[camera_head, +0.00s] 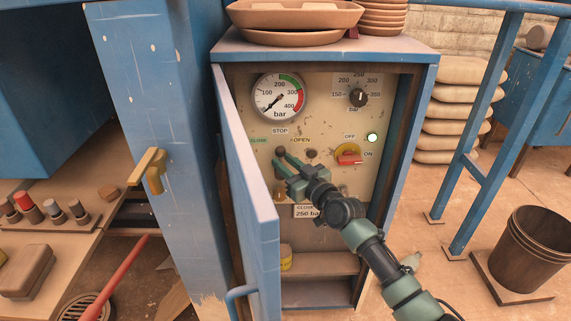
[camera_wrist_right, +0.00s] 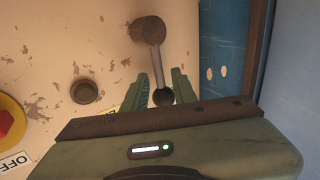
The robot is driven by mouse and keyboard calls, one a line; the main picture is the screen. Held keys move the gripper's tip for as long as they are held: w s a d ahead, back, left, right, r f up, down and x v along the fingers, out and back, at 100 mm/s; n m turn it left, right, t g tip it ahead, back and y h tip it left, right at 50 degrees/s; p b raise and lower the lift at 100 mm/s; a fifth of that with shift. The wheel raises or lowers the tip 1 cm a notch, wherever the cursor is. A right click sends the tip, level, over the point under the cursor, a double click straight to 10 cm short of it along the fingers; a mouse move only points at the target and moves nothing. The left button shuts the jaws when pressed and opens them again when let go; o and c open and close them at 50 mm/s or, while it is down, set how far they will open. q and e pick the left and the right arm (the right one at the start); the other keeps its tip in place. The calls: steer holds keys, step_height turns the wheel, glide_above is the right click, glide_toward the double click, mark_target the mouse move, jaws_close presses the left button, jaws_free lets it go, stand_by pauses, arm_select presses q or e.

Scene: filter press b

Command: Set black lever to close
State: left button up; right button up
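The black lever is a grey rod with a black ball end (camera_wrist_right: 163,97) on a round brown base (camera_wrist_right: 148,30). In the head view its dark tip (camera_head: 280,152) shows just below the STOP label (camera_head: 280,131), between the CLOSE label (camera_head: 258,140) and the OPEN label (camera_head: 301,140). My left gripper is not in view.
The lever sits on a beige panel inside a blue cabinet with its door (camera_head: 250,190) open on the left. A red switch (camera_head: 348,158), a pressure gauge (camera_head: 279,97) and a black dial (camera_head: 358,97) share the panel. A small dark round knob (camera_wrist_right: 85,91) is beside the lever.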

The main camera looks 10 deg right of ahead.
jaws_close()
stand_by(1.2)
